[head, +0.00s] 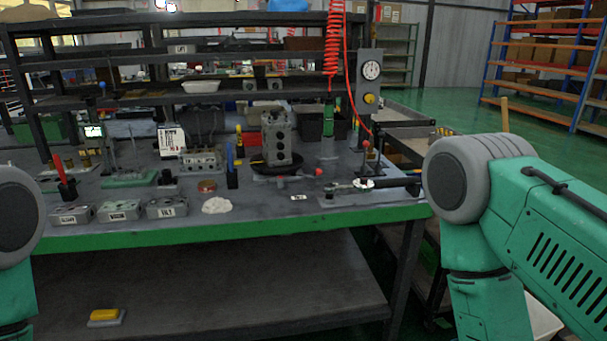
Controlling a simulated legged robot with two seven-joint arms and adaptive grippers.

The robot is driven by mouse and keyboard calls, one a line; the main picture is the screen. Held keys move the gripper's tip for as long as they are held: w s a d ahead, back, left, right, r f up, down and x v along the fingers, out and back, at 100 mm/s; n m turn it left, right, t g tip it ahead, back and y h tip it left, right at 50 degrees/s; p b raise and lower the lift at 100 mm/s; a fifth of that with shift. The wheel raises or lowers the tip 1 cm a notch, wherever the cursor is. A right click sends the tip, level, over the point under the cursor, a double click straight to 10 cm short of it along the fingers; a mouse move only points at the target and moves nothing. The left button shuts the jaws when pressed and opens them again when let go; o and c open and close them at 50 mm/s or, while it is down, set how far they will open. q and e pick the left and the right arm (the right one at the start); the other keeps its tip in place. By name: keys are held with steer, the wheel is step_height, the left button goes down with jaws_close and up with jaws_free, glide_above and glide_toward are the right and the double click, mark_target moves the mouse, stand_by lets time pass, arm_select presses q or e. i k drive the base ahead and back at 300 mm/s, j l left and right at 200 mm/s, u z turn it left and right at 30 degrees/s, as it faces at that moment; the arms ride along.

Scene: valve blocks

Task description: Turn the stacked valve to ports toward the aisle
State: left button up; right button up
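A tall grey valve block (277,135), which looks like the stacked valve, stands upright on a dark round base (262,168) on the workbench, right of its middle. Dark round openings show on the side facing me. The far sides of the block are hidden. My two arms show only in part at the left and right edges of the head view. Neither gripper is in the picture, and nothing of mine touches the valve.
Three labelled grey blocks (120,211) line the bench's green front edge (230,228), beside a white cloth (216,205). A red-knobbed fixture (308,184) and a gauge post (369,90) stand to the right. A red coiled hose (334,40) hangs behind. The green floor (470,110) is open at right.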

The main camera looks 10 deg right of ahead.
mark_target(277, 157)
steer(key=i+l, duration=0.15)
steer(key=i, duration=0.7)
steer(key=l+z, duration=0.05)
